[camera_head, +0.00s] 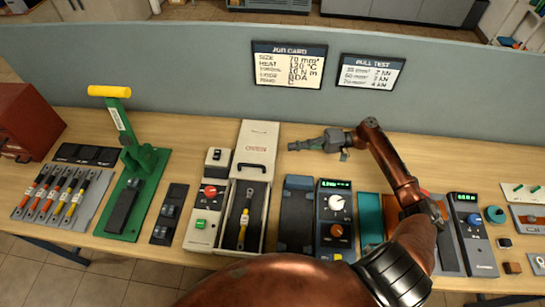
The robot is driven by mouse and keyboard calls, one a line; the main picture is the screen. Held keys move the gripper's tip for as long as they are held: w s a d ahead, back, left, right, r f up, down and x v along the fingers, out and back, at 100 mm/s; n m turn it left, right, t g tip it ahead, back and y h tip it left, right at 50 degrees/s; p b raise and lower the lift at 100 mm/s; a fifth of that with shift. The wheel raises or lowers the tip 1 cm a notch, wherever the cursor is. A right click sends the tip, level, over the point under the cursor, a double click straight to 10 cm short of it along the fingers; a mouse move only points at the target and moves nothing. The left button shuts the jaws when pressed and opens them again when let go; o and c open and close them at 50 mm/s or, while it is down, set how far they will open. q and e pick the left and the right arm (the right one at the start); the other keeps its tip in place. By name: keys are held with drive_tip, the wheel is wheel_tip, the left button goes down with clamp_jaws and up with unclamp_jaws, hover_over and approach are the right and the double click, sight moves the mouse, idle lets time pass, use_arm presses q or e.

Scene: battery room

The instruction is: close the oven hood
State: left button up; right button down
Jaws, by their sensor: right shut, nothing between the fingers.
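The oven (231,235) is a pale box in the middle of the bench, with its dark chamber showing. Its cream hood (256,158), with a dark handle (257,136) and red lettering, is raised at the back, so the oven is open. My left gripper is out of view.
Left of the oven are its control panel (208,193), a green lever press (147,168) and a rack of cables (60,195). To the right are a blue unit (297,208) and a dial box (336,230). A grey partition (200,65) stands behind the bench.

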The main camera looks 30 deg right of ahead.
sight(267, 166)
drive_tip(key=x, duration=0.6)
drive_tip(key=p+x, duration=0.1)
drive_tip(key=x, duration=0.2)
drive_tip(key=shift+a+r, duration=0.15)
drive_tip(key=shift+r, duration=0.1)
drive_tip(key=shift+s+a+f+p, duration=0.2)
drive_tip(key=shift+s+a, duration=0.3)
drive_tip(key=shift+a, duration=0.05)
drive_tip(key=shift+s+a+f+p, duration=0.2)
drive_tip(key=shift+s+a, duration=0.3)
drive_tip(key=shift+a, duration=0.05)
drive_tip(key=shift+s+a+f, duration=0.1)
drive_tip(key=shift+s+a, duration=0.2)
drive_tip(key=shift+s, duration=0.05)
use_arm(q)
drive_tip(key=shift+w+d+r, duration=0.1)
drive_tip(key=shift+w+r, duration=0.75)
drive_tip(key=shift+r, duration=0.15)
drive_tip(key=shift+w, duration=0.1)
use_arm(e)
drive_tip(key=shift+a, duration=0.1)
